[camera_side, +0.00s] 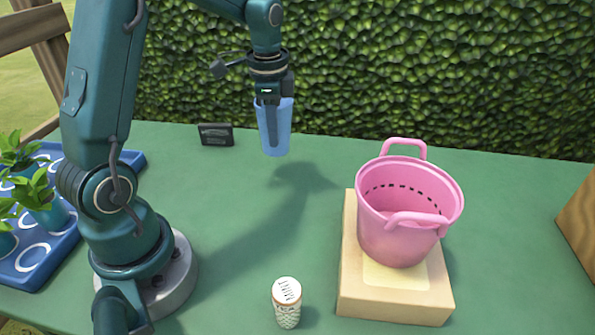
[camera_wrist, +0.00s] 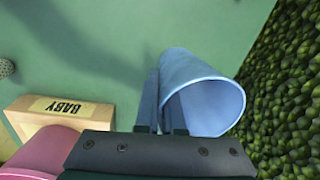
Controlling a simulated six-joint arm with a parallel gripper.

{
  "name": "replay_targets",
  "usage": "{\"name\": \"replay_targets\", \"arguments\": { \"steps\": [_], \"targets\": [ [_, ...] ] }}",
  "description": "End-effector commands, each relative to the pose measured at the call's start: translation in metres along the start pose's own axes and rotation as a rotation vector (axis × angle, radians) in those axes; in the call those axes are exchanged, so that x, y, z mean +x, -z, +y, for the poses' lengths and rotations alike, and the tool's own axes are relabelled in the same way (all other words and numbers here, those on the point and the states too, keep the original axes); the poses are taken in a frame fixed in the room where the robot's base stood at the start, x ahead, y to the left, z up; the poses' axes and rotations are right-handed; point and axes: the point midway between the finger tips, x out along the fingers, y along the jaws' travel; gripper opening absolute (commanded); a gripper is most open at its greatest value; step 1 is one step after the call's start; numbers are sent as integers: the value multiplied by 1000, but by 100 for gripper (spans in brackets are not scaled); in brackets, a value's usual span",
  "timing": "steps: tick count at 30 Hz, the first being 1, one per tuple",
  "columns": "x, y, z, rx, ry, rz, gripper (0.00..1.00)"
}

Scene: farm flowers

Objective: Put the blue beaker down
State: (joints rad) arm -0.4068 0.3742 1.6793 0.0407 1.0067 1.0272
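The blue beaker (camera_side: 281,128) is upright and held above the green table in the side view. My gripper (camera_side: 270,122) points down, with a finger against the beaker. In the wrist view the beaker (camera_wrist: 207,92) shows its open rim, with one finger outside its wall and one inside. My gripper (camera_wrist: 162,105) is shut on the beaker's wall. The beaker's shadow falls on the table (camera_side: 240,270), and there is clear air beneath the beaker.
A pink basket (camera_side: 400,244) stands on a wooden block (camera_side: 395,310) at the right. A white shaker (camera_side: 287,303) stands at the front. A small black sign (camera_side: 215,134) is at the back. A blue tray (camera_side: 38,270) with potted plants is at the left. A hedge (camera_side: 450,70) runs behind.

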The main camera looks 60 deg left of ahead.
Motion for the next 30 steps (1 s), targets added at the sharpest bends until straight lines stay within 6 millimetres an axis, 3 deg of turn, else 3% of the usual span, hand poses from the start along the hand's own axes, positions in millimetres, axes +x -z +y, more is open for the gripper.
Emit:
{"name": "replay_targets", "arguments": {
  "steps": [3, 7, 17, 29, 30],
  "targets": [
    [11, 18, 4, 4, -1, -1, 0],
    [16, 26, 6, -1, 1, 0, 0],
    [54, 26, 10, -2, -2, -2, 0],
    [59, 26, 10, -2, 0, 0, 0],
    [59, 26, 9, -2, 1, 0, 13]
  ]
}}
